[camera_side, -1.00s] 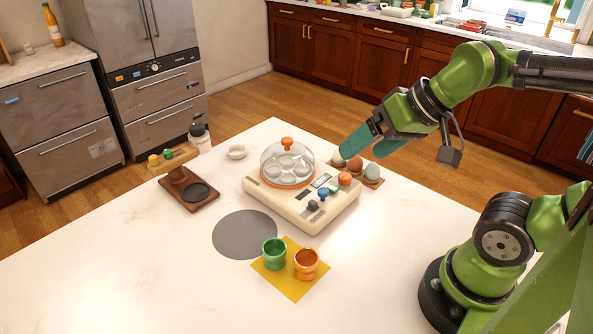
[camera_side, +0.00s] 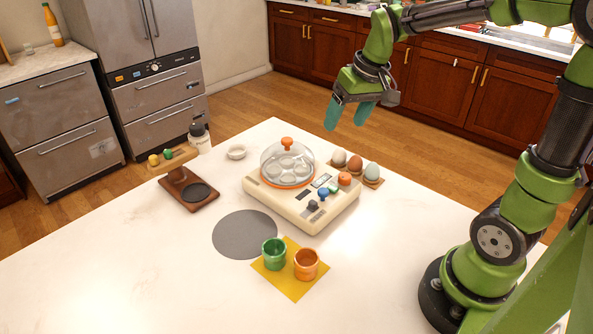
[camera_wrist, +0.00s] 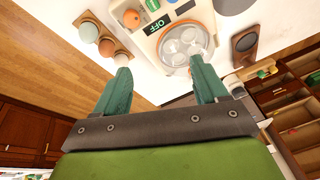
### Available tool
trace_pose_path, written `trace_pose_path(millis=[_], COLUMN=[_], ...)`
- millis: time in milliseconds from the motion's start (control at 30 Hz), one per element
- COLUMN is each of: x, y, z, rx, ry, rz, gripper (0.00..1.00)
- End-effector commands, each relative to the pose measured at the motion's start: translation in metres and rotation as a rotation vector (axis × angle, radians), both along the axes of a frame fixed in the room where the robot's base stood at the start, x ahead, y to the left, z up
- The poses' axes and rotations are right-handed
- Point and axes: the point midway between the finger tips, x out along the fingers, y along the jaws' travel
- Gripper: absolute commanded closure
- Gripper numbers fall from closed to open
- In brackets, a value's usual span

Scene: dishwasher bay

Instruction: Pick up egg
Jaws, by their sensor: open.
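Three eggs sit in a row in a wooden holder (camera_side: 380,182) at the far edge of the counter: a white egg (camera_side: 339,157), a brown egg (camera_side: 355,162) and a pale blue-green egg (camera_side: 372,170). In the wrist view the white egg (camera_wrist: 122,59), brown egg (camera_wrist: 107,48) and blue-green egg (camera_wrist: 90,32) are at upper left. My gripper (camera_side: 346,125) is open and empty, pointing down above and beyond the eggs, apart from them. In the wrist view its teal fingers (camera_wrist: 160,65) are spread, with the left fingertip overlapping the white egg's lower edge.
A cream egg cooker (camera_side: 310,207) with a clear domed lid (camera_side: 287,163) and orange knob stands beside the holder. A green cup (camera_side: 274,253) and orange cup (camera_side: 306,264) stand on a yellow mat. The front counter is clear.

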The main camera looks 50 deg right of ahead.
Motion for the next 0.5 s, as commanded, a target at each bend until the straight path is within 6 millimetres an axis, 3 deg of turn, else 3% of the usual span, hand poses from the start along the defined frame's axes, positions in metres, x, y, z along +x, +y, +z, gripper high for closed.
trace_pose_path(millis=[100,300,400,500], x=[0.035,0.075,0.088,0.096], y=[-0.043,-0.109,-0.131,-0.138], z=[-0.018,-0.048,-0.053,-0.042], rx=[-0.041,-0.092,-0.115,-0.143], ry=[0.098,0.23,0.266,0.269], rz=[0.091,0.322,0.458,0.578], gripper=[0.28,0.28,0.28,0.28])
